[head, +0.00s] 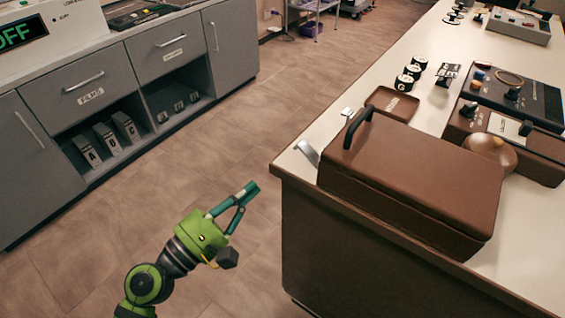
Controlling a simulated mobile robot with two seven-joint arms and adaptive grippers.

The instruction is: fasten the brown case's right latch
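The brown case (420,175) lies with its lid down on the white counter, near the corner. Its black handle (356,124) is at its left end. A silver latch (308,153) sticks out at an angle from that end, nearer to me, and looks unfastened. A smaller pale piece (346,112) shows beyond the handle, perhaps the other latch; its state is too small to tell. My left gripper (240,224) is over the floor, left of the counter and apart from the case. Its fingers look spread and empty. My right gripper is out of view.
A brown tray (390,104), several black-and-white knobs (405,82) and a control box (515,96) stand on the counter (330,132) beyond the case. A round tan dome (490,152) is close behind it. Grey cabinets (75,85) line the left; the floor between is clear.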

